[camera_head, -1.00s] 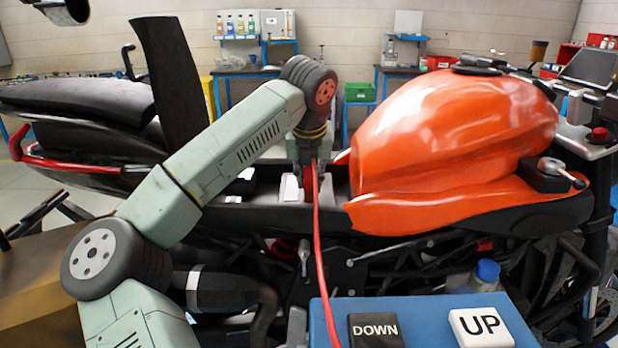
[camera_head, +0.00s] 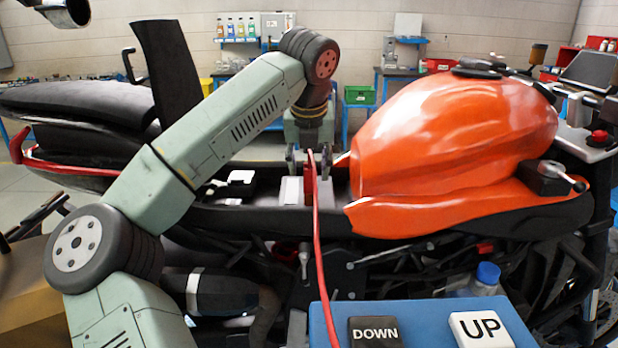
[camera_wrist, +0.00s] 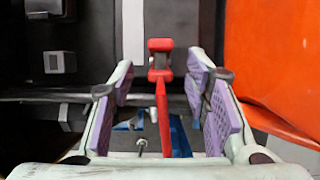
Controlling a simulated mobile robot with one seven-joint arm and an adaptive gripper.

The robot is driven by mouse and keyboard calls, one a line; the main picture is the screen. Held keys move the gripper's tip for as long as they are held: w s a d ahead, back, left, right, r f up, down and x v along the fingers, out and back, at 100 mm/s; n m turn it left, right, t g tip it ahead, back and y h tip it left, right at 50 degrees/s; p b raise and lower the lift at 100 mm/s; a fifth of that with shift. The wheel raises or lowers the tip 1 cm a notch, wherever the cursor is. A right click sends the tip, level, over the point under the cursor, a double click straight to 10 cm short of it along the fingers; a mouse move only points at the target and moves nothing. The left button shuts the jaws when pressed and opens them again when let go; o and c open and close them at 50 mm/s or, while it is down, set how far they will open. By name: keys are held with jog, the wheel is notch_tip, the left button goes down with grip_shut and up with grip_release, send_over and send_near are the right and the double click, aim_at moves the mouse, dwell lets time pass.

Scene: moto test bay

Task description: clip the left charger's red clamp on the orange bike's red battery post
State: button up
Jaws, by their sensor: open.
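The orange bike (camera_head: 450,140) stands side-on with its seat raised and the bay behind the tank open. The red clamp (camera_head: 309,186) stands in that bay beside a pale block (camera_head: 290,191); its red cable (camera_head: 319,255) runs down towards the front. My gripper (camera_head: 308,158) is open just above the clamp and holds nothing. In the wrist view the clamp (camera_wrist: 160,58) lies ahead between the spread purple-padded fingers, touching neither, with its cable running back between them. The red battery post is hidden, so I cannot tell whether the jaws grip it. The charger's body is not identifiable.
A blue box with DOWN and UP buttons (camera_head: 420,325) is in the front. The raised seat (camera_head: 165,70) stands left of my arm. The tank edge (camera_wrist: 275,60) is close on the right in the wrist view. Workbenches (camera_head: 240,75) are far behind.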

jog(key=v, duration=0.6)
jog(key=shift+s+r, duration=0.2)
jog(key=shift+r, duration=0.15)
